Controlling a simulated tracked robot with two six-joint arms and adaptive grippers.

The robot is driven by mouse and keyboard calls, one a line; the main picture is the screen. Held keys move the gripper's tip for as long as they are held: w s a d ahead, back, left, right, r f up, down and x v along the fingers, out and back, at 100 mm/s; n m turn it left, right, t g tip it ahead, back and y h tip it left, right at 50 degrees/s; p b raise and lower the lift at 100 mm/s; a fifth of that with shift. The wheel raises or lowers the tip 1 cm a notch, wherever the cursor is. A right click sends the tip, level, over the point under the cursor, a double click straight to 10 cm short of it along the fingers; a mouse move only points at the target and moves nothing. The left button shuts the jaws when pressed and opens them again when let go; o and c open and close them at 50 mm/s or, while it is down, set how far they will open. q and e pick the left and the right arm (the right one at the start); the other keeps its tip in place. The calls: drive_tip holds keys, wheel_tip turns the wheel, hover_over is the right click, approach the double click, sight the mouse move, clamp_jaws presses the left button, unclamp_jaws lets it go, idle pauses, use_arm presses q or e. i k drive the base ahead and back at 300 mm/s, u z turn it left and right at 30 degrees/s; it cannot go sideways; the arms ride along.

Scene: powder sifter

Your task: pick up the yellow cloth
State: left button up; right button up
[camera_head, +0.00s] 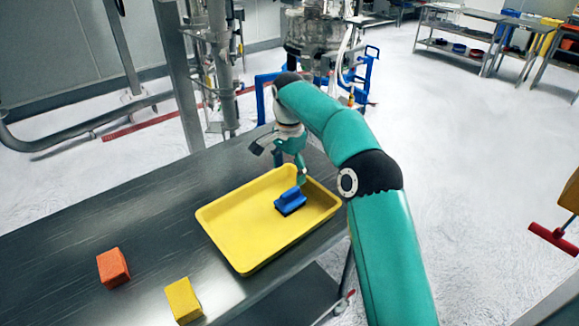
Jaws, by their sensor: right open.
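The yellow cloth (183,300) looks like a folded, block-shaped piece. It lies on the dark table at the front, left of the yellow tray. My right gripper (281,164) is open over the back part of the tray, up and to the right of the cloth and well apart from it. My left gripper is not in view.
The yellow tray (240,262) stands on the dark table (110,215). An orange folded block (113,267) lies left of the yellow cloth, with bare table between them. Metal posts and machine parts stand behind the table.

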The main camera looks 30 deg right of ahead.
sight(183, 304)
drive_tip(key=k, duration=1)
